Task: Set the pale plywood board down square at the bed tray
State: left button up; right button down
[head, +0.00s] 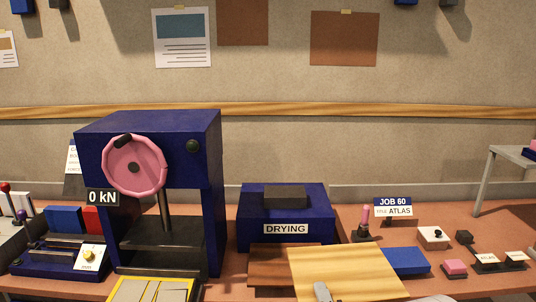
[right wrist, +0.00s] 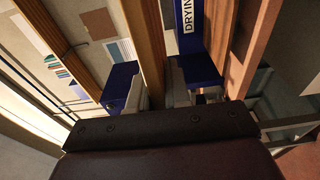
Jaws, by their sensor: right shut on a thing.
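The pale plywood board (head: 345,268) is at the front right of the press in the head view, overlapping a darker brown board behind it. My right gripper (head: 322,292) shows only as a small grey tip at the board's front edge. In the right wrist view, my right gripper (right wrist: 150,90) has its blue-and-grey fingers on both sides of the board (right wrist: 146,45), seen nearly edge-on. A yellow-and-grey tray-like piece (head: 154,290) sits in front of the press, cut by the frame; I cannot tell surely that it is the bed tray. My left gripper is not seen.
The blue press (head: 210,165) with its pink wheel stands left of the board. The blue DRYING box (head: 285,214) is behind the brown board (head: 275,262). A blue block (head: 405,262) lies close to the right. Stamps and a JOB 60 sign (head: 393,206) stand farther right.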

jog(key=s+d+f+h, duration=0.1)
jog(key=s+d+f, duration=0.2)
jog(key=f, duration=0.7)
jog(key=s+d+f+m, duration=0.1)
jog(key=s+d+f, duration=0.2)
jog(key=f, duration=0.7)
jog(key=shift+s+d+h, duration=0.4)
jog(key=shift+s, duration=0.7)
jog(key=shift+d, duration=0.1)
